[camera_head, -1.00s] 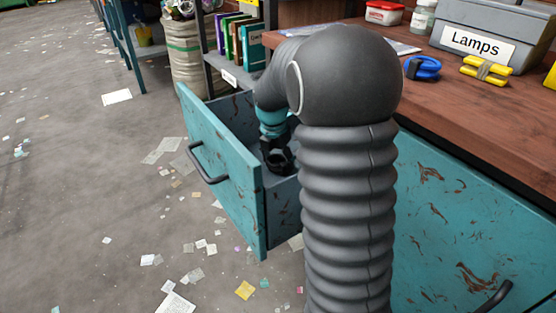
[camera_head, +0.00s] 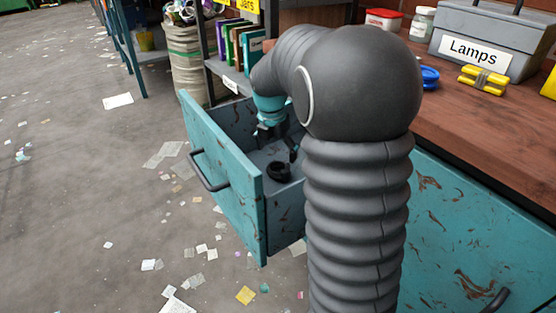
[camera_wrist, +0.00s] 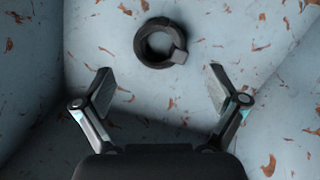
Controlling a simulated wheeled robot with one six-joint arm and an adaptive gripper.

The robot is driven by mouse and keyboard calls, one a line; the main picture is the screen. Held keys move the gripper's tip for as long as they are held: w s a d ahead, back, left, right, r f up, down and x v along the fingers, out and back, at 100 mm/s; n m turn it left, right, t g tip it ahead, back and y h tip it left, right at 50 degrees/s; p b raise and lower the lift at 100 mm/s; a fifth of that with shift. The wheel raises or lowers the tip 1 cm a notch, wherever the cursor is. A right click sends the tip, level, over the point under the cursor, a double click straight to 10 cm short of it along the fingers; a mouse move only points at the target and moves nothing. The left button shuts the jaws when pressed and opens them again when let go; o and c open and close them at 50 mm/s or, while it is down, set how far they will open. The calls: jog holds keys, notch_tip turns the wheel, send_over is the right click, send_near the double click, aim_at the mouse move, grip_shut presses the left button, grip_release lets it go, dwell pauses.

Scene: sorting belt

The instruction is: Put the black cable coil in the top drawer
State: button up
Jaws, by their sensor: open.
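The black cable coil (camera_head: 279,171) lies on the floor of the open teal drawer (camera_head: 228,183). In the wrist view the coil (camera_wrist: 160,43) lies flat and whole on the scuffed pale-blue drawer bottom, beyond my fingertips. My gripper (camera_wrist: 160,88) is open and empty, with its two fingers spread wide and apart from the coil. In the head view my gripper (camera_head: 279,138) is above the drawer, a little up from the coil, and my arm hides part of the drawer's right side.
A wooden worktop (camera_head: 470,130) at the right carries a grey Lamps box (camera_head: 480,45), a yellow cable bundle (camera_head: 483,79) and a blue coil (camera_head: 429,76). A shelf of books (camera_head: 240,45) stands behind the drawer. Paper scraps litter the open floor at the left.

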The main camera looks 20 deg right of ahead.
jog(key=r, duration=0.5)
jog(key=shift+s+a+r+p, duration=0.25)
jog(key=shift+a+r+p, duration=0.05)
jog(key=shift+a+p, duration=0.1)
